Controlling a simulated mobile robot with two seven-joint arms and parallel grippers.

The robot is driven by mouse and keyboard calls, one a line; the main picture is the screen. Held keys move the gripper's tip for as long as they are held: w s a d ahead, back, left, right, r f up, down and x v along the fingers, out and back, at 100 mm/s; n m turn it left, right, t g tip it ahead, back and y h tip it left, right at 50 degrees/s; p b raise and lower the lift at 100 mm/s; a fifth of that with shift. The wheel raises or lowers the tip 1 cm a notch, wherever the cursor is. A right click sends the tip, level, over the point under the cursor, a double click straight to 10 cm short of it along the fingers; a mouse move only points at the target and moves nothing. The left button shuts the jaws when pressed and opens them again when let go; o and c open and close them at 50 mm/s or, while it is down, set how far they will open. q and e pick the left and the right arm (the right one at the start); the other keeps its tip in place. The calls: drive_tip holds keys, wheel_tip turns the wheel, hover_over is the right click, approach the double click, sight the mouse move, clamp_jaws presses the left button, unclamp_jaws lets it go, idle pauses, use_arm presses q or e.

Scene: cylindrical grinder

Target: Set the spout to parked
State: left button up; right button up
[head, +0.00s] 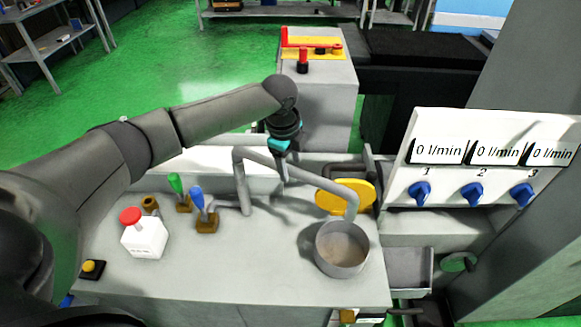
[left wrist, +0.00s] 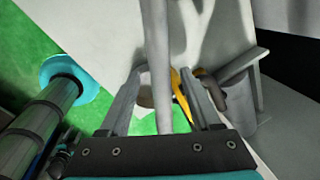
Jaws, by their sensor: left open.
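The spout (head: 300,172) is a bent grey pipe. It rises from the bench at its left, turns at the top, runs right, and its end hangs over a round grey cup (head: 342,268). My left gripper (head: 284,172) points down at the spout's horizontal run. In the left wrist view the spout (left wrist: 160,40) passes between the two open fingers (left wrist: 163,95), with a gap visible on each side. Whether a finger touches it is hard to tell. My right gripper does not show.
A red button on a white box (head: 144,240) and green (head: 175,184) and blue (head: 197,198) levers stand left of the spout. A yellow disc (head: 362,190) is behind its end. A panel (head: 490,160) with blue knobs and "0 l/min" displays stands right.

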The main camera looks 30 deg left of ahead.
use_arm(q)
drive_tip(key=shift+w+f, duration=0.15)
drive_tip(key=shift+f, duration=0.45)
clamp_jaws()
idle(1.1)
